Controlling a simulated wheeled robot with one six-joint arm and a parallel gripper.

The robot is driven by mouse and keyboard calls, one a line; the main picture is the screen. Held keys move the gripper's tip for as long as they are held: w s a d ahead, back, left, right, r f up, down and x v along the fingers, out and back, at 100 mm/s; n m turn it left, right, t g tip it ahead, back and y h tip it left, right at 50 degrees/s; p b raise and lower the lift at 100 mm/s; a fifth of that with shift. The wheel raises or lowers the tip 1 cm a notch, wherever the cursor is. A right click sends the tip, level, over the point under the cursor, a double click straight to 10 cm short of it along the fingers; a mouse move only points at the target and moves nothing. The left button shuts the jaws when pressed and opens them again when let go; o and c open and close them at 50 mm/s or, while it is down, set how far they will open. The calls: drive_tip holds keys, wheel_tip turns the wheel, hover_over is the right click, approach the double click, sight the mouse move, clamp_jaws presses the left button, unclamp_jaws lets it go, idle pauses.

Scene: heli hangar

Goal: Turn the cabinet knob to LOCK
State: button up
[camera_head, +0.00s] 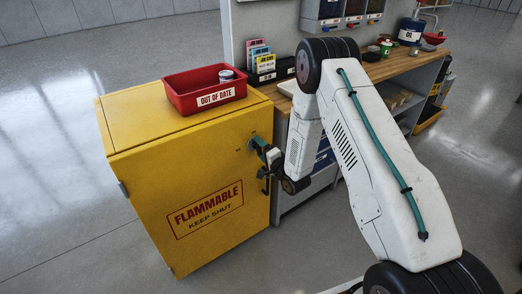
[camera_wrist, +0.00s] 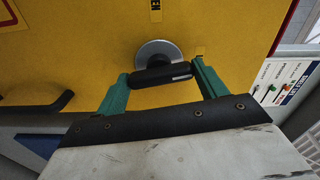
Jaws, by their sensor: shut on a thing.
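The yellow cabinet (camera_head: 140,135) has a closed front door with a FLAMMABLE KEEP SHUT sign (camera_head: 205,208). My gripper (camera_head: 262,148) is at the door's upper right. In the wrist view the knob (camera_wrist: 160,74) is a black bar on a round grey disc (camera_wrist: 158,52). My gripper's teal fingers (camera_wrist: 162,84) are shut on the bar's two ends. The bar lies nearly level in that view, its right end slightly higher, with a pale mark there. A small black-on-yellow label (camera_wrist: 156,10) is above the disc. Another label is partly hidden by the right finger. Neither is readable.
A black door handle (camera_wrist: 45,104) is left of my gripper in the wrist view. A red OUT OF DATE bin (camera_head: 205,90) with a can stands on the cabinet. A wooden workbench (camera_head: 400,65) adjoins at right. The floor left of the cabinet is clear.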

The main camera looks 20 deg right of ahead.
drive_tip(key=shift+m, duration=0.9)
drive_tip(key=o, duration=1)
drive_tip(key=shift+s+d, duration=0.1)
drive_tip(key=v, duration=0.7)
drive_tip(key=shift+s, duration=0.25)
